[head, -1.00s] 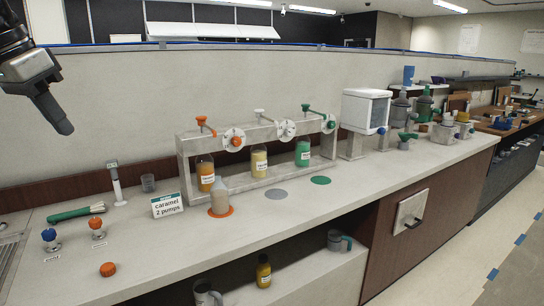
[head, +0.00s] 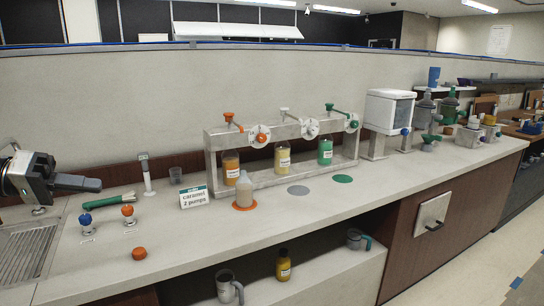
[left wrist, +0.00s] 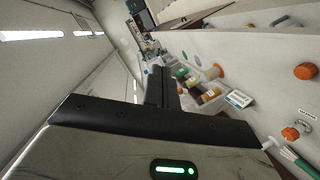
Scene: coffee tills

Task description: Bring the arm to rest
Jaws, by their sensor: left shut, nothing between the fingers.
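My left gripper (head: 90,184) comes in from the left edge of the head view, low over the left end of the counter, above the metal drain grate. Its fingers are shut with nothing between them and point to the right. In the left wrist view the shut fingers (left wrist: 160,88) stick out from the dark gripper body, with the counter and bottles tilted beyond them. My right gripper is in neither view.
Near the gripper are a green-handled tool (head: 108,201), a blue-topped knob (head: 86,221) and an orange-topped knob (head: 128,212). A caramel sign (head: 194,197) and a syrup rack (head: 290,127) with bottles stand right of it. The counter (head: 330,205) front is mostly clear.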

